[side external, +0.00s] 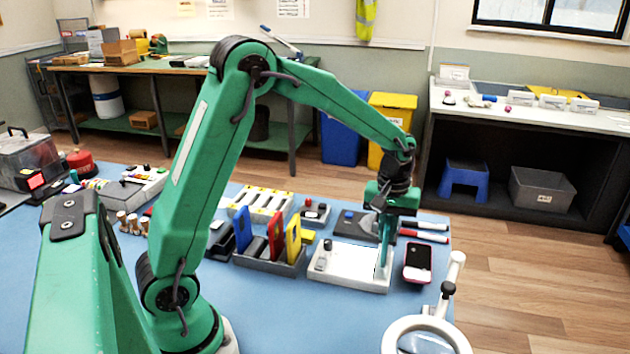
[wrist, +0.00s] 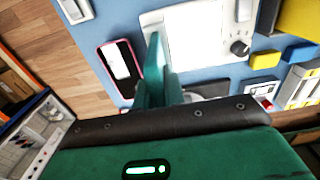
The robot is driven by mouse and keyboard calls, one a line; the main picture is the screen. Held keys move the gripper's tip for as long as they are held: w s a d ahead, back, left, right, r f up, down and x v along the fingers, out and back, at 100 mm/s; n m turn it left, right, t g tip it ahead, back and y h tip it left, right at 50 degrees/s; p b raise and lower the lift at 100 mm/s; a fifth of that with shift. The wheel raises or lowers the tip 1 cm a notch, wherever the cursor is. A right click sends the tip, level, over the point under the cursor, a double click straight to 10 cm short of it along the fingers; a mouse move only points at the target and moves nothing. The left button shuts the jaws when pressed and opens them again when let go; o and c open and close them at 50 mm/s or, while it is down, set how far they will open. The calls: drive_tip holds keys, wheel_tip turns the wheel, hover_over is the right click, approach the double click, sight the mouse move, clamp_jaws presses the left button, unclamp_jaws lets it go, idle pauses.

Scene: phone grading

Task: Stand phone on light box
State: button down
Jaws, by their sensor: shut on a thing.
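My gripper (side external: 386,228) points down over the light box (side external: 345,266), a low white-topped box with a dark knob. It is shut on a thin upright teal thing (side external: 386,256), seen nearly edge-on; I cannot tell clearly that it is a phone, or whether its lower end touches the box. In the wrist view the teal shape (wrist: 158,75) stands against the white top (wrist: 195,35). A pink-edged phone (side external: 418,262) lies flat on the mat to the right of the box; it also shows in the wrist view (wrist: 120,62).
A rack (side external: 270,262) with blue, red and yellow upright slabs stands left of the light box. A magnifier lamp (side external: 430,325) is at the front right. Red-and-white markers (side external: 425,231) and a grey device (side external: 355,226) lie behind. Blue mat is bare at the front.

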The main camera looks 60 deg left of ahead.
sight(389, 219)
drive_tip(key=c, duration=1.1)
unclamp_jaws()
drive_tip(key=shift+r, duration=0.15)
drive_tip(key=shift+r, duration=0.5)
drive_tip(key=shift+r, duration=0.3)
drive_tip(key=shift+r, duration=0.55)
drive_tip(key=shift+r, duration=0.3)
drive_tip(key=shift+r, duration=0.45)
